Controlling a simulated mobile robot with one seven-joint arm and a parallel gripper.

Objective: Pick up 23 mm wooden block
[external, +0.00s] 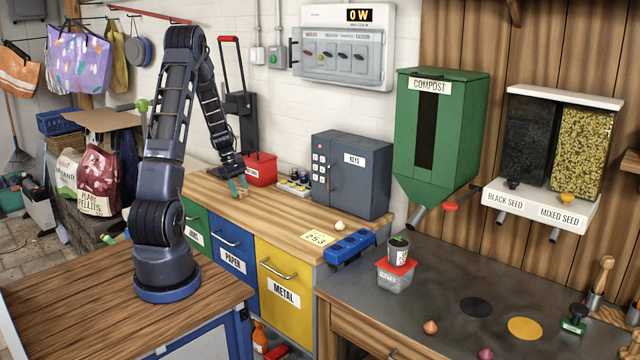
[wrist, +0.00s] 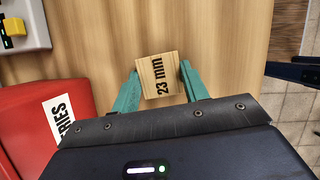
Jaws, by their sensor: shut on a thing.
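The wooden block (wrist: 158,78) is a small light cube with "23 mm" printed in black on its top face. In the wrist view it sits between the two teal fingers of my gripper (wrist: 159,85), which are shut on it from both sides. In the external view my gripper (external: 239,188) is low over the wooden worktop, left of the grey key box. The block is too small there to make out clearly. I cannot tell whether it rests on the worktop or is slightly above it.
A red box (external: 260,169) stands close behind my gripper; it also shows in the wrist view (wrist: 35,125). A tray of small items (external: 294,184) and the grey key box (external: 351,174) stand to the right. The worktop (external: 265,215) in front is mostly clear.

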